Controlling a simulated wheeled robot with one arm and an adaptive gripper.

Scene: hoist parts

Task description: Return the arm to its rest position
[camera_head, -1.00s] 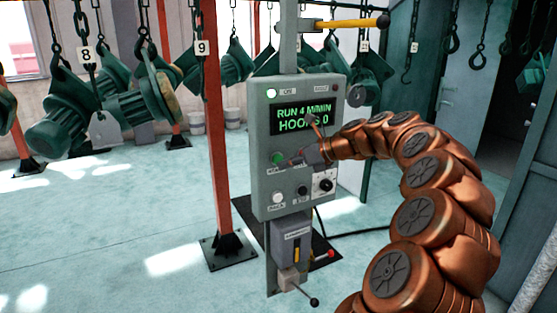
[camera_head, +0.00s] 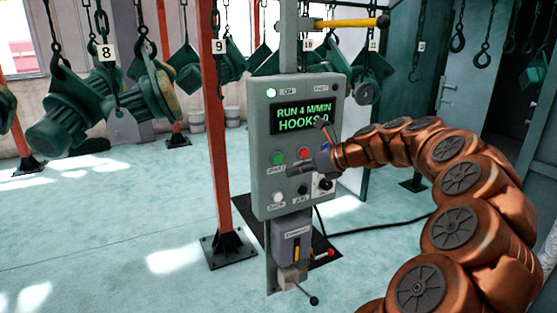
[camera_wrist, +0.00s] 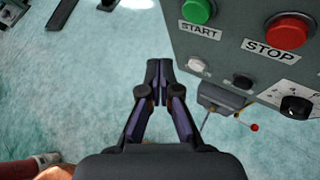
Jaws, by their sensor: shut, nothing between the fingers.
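My copper-coloured arm comes in from the right in the head view. My gripper (camera_head: 300,170) is in front of the grey control box (camera_head: 262,150), and its fingers partly cover the area below the buttons. In the wrist view my gripper (camera_wrist: 158,68) is shut and empty, with its tips over the floor to the left of the box. The box shows a green START button (camera_wrist: 197,10) and a red STOP button (camera_wrist: 288,31). I cannot tell from these views how far the fingers are from the box.
Green hoist parts (camera_head: 62,130) hang from chains at the left and back. An orange post (camera_head: 217,150) stands left of the box. A lever unit (camera_head: 291,243) sits below it, and a yellow bar (camera_head: 348,23) sticks out above. A black cable lies on the floor.

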